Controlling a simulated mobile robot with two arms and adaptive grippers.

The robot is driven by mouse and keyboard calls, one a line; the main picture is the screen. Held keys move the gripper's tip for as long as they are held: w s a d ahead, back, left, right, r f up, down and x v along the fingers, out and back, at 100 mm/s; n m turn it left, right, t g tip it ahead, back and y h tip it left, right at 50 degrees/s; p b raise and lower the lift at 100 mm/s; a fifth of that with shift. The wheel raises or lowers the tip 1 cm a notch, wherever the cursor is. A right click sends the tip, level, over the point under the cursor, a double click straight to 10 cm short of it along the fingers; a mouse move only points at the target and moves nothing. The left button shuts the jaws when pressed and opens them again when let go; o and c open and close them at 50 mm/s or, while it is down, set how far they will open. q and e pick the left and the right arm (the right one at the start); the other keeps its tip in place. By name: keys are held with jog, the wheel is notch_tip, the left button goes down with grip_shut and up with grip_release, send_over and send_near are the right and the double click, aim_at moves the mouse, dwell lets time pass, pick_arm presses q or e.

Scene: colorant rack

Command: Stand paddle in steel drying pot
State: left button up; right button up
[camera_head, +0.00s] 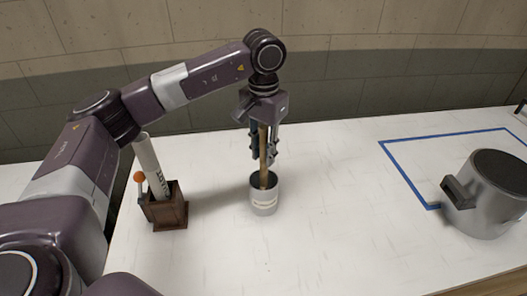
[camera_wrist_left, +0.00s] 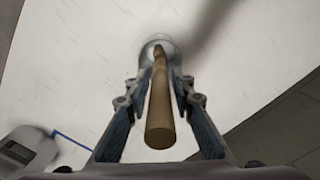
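The paddle (camera_head: 263,150) has a light wooden handle and stands nearly upright, its lower end inside a small grey metal pot (camera_head: 264,208) with a pale label. The pot's inside is dark and hides the paddle's lower end. My left gripper (camera_head: 263,160) points down over the pot, its fingers on either side of the handle. In the left wrist view the handle (camera_wrist_left: 161,110) runs between the fingers (camera_wrist_left: 160,82) with visible gaps on both sides, so the gripper looks open. The pot (camera_wrist_left: 157,46) shows beyond the fingertips. My right gripper is not in view.
A brown wooden holder (camera_head: 168,212) with a white tube (camera_head: 151,165) and an orange-knobbed piece (camera_head: 139,177) stands left. A larger steel vessel (camera_head: 480,215) with a dark top stands right, by a blue tape outline (camera_head: 403,180). The white table (camera_head: 340,200) between is clear.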

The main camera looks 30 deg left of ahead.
pick_arm(q)
jog(key=shift+o, duration=1)
notch_tip(320, 180, up, 12)
jog(key=shift+r, duration=0.1)
dwell(0.5)
